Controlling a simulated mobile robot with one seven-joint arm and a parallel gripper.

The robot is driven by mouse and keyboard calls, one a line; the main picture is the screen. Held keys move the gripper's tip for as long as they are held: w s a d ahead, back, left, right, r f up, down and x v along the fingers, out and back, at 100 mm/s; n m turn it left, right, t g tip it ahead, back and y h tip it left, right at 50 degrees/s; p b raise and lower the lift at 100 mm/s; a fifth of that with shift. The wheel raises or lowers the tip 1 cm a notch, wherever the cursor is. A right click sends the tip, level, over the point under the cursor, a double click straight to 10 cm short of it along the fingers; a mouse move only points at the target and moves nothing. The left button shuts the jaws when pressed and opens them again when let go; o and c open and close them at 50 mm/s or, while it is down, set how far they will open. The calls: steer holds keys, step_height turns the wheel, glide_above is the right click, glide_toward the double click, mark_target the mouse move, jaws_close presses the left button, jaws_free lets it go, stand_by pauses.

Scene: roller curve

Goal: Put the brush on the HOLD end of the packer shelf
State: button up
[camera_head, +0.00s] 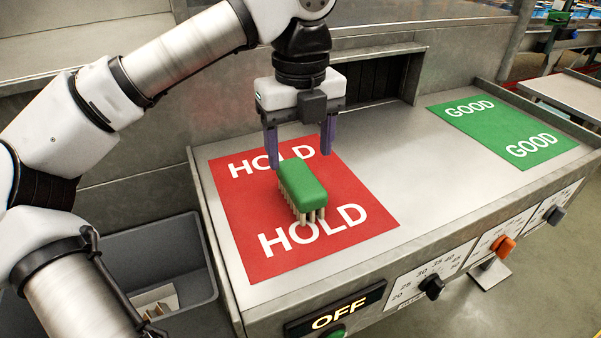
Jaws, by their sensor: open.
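The brush, with a green block top (303,184) and pale bristles pointing down, sits on the red HOLD mat (250,243) at the left end of the packer shelf (432,207). My gripper (300,150) is just above and behind the brush, with its purple fingers spread apart. No finger is seen gripping the brush. The left fingertip is close to the brush's far end; whether it touches cannot be told.
A green GOOD mat (503,133) lies bare at the right end of the shelf. The grey shelf between the mats is clear. A grey bin (150,262) with a pale object stands at lower left. Knobs (432,287) and an OFF sign (335,311) line the front.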

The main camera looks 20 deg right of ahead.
mark_target(301, 176)
steer(key=shift+r, duration=2)
